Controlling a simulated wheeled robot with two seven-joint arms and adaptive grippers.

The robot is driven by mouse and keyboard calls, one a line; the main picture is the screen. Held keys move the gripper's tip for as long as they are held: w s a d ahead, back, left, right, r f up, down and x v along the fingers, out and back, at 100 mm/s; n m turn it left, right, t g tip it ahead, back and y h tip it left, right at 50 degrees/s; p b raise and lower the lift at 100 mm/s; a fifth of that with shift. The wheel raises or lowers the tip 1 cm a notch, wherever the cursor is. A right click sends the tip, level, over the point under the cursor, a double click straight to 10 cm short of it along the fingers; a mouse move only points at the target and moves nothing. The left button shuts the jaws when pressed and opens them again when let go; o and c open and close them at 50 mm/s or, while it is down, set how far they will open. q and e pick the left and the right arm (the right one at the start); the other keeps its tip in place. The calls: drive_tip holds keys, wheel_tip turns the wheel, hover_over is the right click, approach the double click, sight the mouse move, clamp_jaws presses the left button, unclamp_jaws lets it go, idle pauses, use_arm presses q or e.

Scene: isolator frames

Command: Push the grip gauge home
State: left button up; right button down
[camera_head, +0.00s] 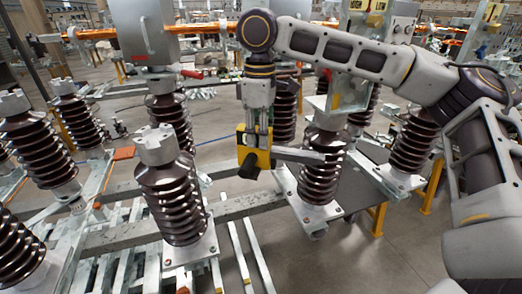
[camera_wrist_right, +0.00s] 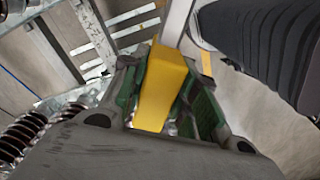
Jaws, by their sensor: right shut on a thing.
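My right gripper (camera_head: 256,138) points down in the middle of the head view, between two brown ribbed insulators. It is shut on a yellow block (camera_head: 264,160), which I take to be the grip gauge. A pale metal bar (camera_head: 300,155) extends right from beside the block, in front of the right insulator (camera_head: 322,170); I cannot tell whether they touch. In the right wrist view the yellow block (camera_wrist_right: 162,88) sits between the green-sided fingers of the right gripper (camera_wrist_right: 163,95). My left gripper is not in view.
A brown insulator (camera_head: 172,195) with a metal cap stands at front centre on a metal frame (camera_head: 235,205). More insulators (camera_head: 32,140) stand at left. A grey box (camera_head: 145,30) and an orange bar (camera_head: 205,28) are behind. Open floor shows at lower right.

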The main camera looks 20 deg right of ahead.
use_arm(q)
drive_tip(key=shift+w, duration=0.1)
use_arm(e)
wheel_tip(320, 180, up, 25)
drive_tip(key=a+n, duration=0.1)
drive_tip(key=n, duration=0.6)
drive_tip(key=shift+a+f, duration=0.15)
drive_tip(key=shift+a, duration=0.1)
